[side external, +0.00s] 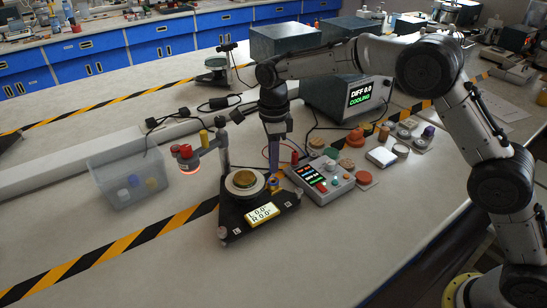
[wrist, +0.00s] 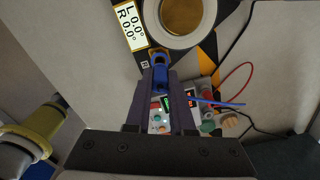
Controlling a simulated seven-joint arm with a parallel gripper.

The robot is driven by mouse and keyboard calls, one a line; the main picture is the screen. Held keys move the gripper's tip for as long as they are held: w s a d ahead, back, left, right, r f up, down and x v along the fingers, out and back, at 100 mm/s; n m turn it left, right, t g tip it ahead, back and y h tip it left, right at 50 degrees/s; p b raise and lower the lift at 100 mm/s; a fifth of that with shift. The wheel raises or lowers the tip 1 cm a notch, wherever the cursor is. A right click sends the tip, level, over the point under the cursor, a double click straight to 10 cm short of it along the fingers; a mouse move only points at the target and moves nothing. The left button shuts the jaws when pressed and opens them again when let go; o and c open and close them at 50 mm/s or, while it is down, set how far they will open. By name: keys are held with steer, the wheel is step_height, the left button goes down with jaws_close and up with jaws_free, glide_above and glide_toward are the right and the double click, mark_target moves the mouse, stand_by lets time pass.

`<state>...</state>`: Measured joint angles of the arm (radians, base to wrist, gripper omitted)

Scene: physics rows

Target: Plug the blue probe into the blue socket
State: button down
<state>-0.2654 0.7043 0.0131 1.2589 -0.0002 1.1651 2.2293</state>
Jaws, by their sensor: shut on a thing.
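My gripper (side external: 275,174) points down beside the round brass-coloured plate (side external: 245,180) on the black triangular stand (side external: 232,222). In the wrist view, my gripper (wrist: 163,74) is shut on the blue probe (wrist: 160,78), with a blue cable (wrist: 215,102) running off to the right. A blue ring-like part, seemingly the blue socket (wrist: 159,52), shows just ahead of the fingertips at the stand's edge. Probe and socket overlap in this view, so I cannot tell whether the probe is inside it. In the side view the fingers hide most of the probe.
A grey control box (side external: 322,184) with a display and buttons stands right of the stand. A lamp-like arm (side external: 187,158) and a clear bin (side external: 128,176) are to the left. Several small jars and lids lie behind the box. The front table area is clear.

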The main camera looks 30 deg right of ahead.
steer(key=shift+f, duration=1.65)
stand_by(1.9)
steer(key=c, duration=0.7)
jaws_free()
steer(key=shift+o, duration=0.3)
steer(key=shift+o, duration=0.9)
steer(key=shift+r, duration=0.1)
steer(key=shift+r, duration=3.65)
